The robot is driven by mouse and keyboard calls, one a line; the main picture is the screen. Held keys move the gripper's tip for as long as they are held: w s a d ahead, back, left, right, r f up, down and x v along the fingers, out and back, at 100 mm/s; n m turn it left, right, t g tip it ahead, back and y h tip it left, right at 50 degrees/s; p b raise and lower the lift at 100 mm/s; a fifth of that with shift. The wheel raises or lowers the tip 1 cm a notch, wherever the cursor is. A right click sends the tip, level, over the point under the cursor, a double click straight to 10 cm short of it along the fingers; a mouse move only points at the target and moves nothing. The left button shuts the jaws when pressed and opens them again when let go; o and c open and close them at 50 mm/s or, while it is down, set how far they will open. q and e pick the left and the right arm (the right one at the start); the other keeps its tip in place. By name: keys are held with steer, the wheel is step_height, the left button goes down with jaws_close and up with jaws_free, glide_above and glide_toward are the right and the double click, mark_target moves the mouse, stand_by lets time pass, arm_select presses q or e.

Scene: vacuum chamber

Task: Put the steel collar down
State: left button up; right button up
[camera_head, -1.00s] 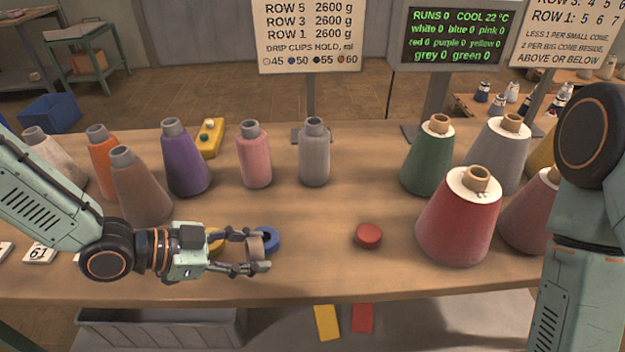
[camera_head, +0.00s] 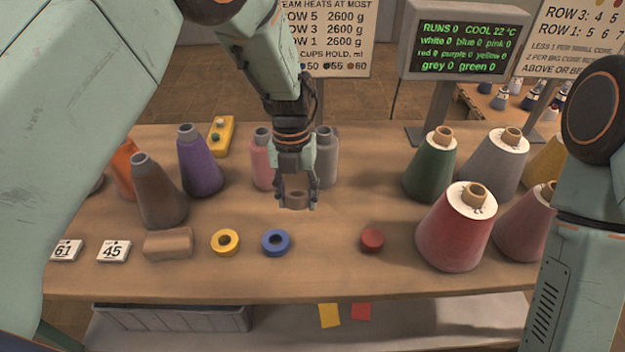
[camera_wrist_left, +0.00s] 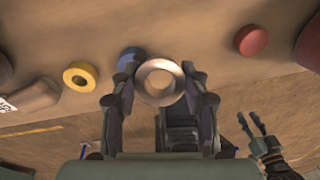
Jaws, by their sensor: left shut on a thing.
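The steel collar (camera_head: 296,200) is a short, brownish-grey metal ring. My left gripper (camera_head: 298,196) points down and is shut on it, with a finger on each side. In the left wrist view the collar (camera_wrist_left: 141,89) shows as a round ring with an open hole, between the fingertips of my left gripper (camera_wrist_left: 160,84). It appears to be held above the wooden table (camera_head: 330,270), behind the blue ring; the exact gap is hard to tell. My right gripper (camera_wrist_left: 250,120) shows at the right of the wrist view, empty, its fingers apart.
A yellow ring (camera_head: 225,242), a blue ring (camera_head: 276,242) and a red disc (camera_head: 371,240) lie along the front. Pink (camera_head: 262,165) and grey (camera_head: 326,160) cones stand close behind my left gripper. A big red cone (camera_head: 455,235) stands right. Table between gripper and red disc is bare.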

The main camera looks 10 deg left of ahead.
arm_select(q)
steer(key=w+d+r+m+t, duration=0.1)
steer(key=w+m+t, duration=0.2)
steer(key=w+m, duration=0.1)
steer(key=m+t+h+b, duration=0.1)
glide_above(306, 213)
steer(key=f, duration=0.5)
steer(key=shift+s+a+f, duration=0.1)
steer(key=shift+s+a, duration=0.25)
steer(key=shift+a+f, duration=0.15)
steer(key=shift+f, duration=0.35)
steer(key=f, duration=0.3)
steer(key=shift+s+d+b, duration=0.1)
steer(key=shift+d+b, duration=0.2)
steer(key=shift+b, duration=0.1)
steer(key=shift+f, duration=0.15)
steer(key=shift+a, duration=0.25)
steer(key=shift+f, duration=0.1)
arm_select(e)
steer(key=shift+d+f, duration=0.1)
steer(key=shift+f, duration=0.8)
arm_select(q)
steer(key=shift+d+f, duration=0.2)
arm_select(e)
steer(key=shift+d+f, duration=0.15)
steer(key=shift+f, duration=0.05)
